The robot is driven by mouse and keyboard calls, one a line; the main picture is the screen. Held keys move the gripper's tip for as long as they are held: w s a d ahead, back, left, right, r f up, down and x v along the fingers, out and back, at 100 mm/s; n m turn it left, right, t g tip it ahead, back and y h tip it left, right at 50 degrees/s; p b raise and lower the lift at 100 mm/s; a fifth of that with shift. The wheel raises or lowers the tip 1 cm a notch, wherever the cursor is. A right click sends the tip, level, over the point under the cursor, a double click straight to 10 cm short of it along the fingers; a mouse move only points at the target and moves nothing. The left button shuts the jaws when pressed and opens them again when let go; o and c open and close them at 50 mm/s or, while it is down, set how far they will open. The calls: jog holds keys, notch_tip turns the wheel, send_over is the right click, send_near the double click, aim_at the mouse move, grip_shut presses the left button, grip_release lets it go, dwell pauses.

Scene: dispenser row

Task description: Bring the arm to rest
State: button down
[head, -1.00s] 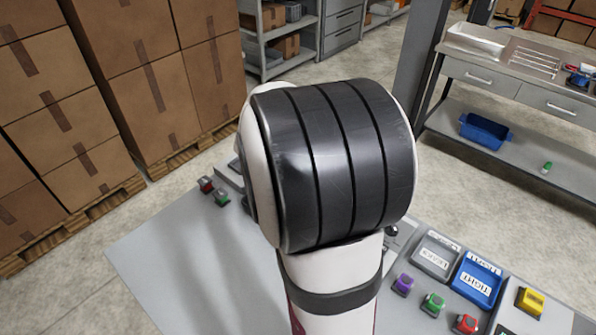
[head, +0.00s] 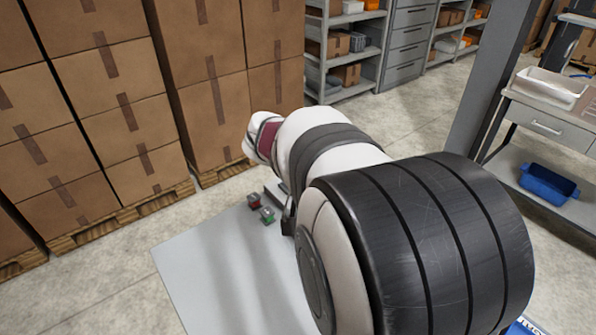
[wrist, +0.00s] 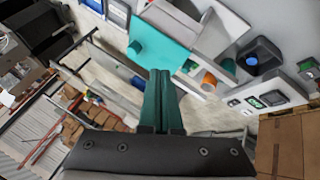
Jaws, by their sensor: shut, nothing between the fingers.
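My gripper (wrist: 160,85) shows in the wrist view with its two green fingers pressed together and nothing between them. The fingertips are in open air, over the view of the floor and a table beyond. In the head view my arm fills the centre and right, reaching away toward the boxes, and my gripper is hidden there.
Stacked cartons (head: 130,120) stand on pallets at left. A side bench (head: 550,125) holds a blue bin (head: 547,183). A teal mat (wrist: 160,50) shows in the wrist view.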

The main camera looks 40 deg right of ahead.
jog(key=s+a+f+n+t+y, duration=0.1)
jog(key=s+a+n+y, duration=0.1)
jog(key=a, duration=0.7)
jog(key=s+a+f+n+t+y, duration=0.1)
jog(key=s+a+f+n+y, duration=0.1)
jog(key=s+a, duration=0.3)
jog(key=s+a+f+n+y, duration=0.1)
jog(key=s+a+n+y, duration=0.3)
jog(key=a, duration=0.9)
jog(key=shift+f+t+y, duration=0.15)
jog(key=shift+t+y, duration=0.15)
jog(key=shift+t, duration=0.1)
